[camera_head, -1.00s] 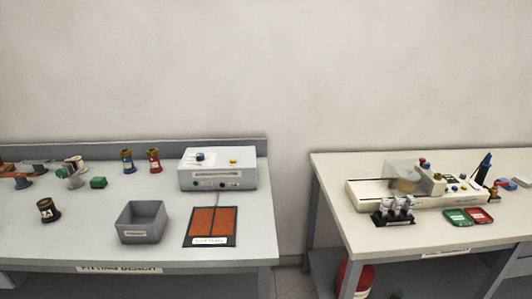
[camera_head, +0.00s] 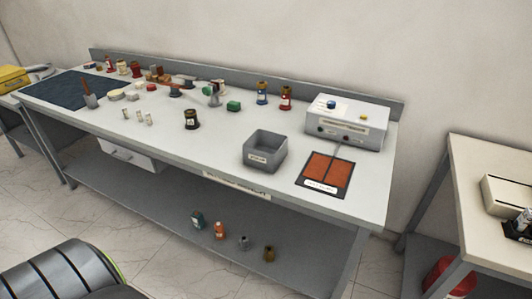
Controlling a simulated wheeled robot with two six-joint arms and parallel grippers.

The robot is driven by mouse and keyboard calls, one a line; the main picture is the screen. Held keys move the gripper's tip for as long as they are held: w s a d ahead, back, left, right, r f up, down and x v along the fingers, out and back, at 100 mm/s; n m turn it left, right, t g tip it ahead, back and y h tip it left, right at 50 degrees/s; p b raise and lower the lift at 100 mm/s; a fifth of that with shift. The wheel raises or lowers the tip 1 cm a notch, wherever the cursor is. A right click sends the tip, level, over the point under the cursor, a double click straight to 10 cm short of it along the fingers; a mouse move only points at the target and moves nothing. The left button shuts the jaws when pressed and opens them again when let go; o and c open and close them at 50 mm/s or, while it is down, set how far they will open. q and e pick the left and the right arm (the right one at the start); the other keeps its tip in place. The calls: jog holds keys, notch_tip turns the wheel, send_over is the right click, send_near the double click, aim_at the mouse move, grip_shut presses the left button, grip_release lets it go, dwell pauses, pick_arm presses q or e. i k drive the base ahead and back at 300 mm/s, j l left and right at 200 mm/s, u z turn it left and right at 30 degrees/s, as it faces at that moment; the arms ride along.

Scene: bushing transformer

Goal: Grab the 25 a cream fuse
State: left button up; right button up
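Several small cream cylinders that look like fuses stand on the left half of the fitting bench: one (camera_head: 126,113) on the left, one (camera_head: 140,116) in the middle and one (camera_head: 149,118) on the right. Their ratings are too small to read, so I cannot tell which is the 25 A one. Low cream round pieces (camera_head: 117,95) lie behind them. Neither my left nor my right gripper is in view.
The long grey bench (camera_head: 335,205) holds a grey bin (camera_head: 265,152), an orange pad (camera_head: 326,170), a grey device box (camera_head: 345,122), a dark jar (camera_head: 191,119) and a dark mat (camera_head: 68,90). Several bottles stand on the lower shelf. A second table (camera_head: 470,180) is at right.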

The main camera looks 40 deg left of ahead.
aim_at(148, 117)
jog(key=u, duration=0.65)
jog(key=i+j+u, duration=0.15)
jog(key=j+u, duration=0.25)
jog(key=i+j+u, duration=0.15)
jog(key=u, duration=0.25)
jog(key=i+j+u, duration=0.2)
jog(key=u, duration=0.2)
jog(key=i+j, duration=0.1)
jog(key=i, duration=0.1)
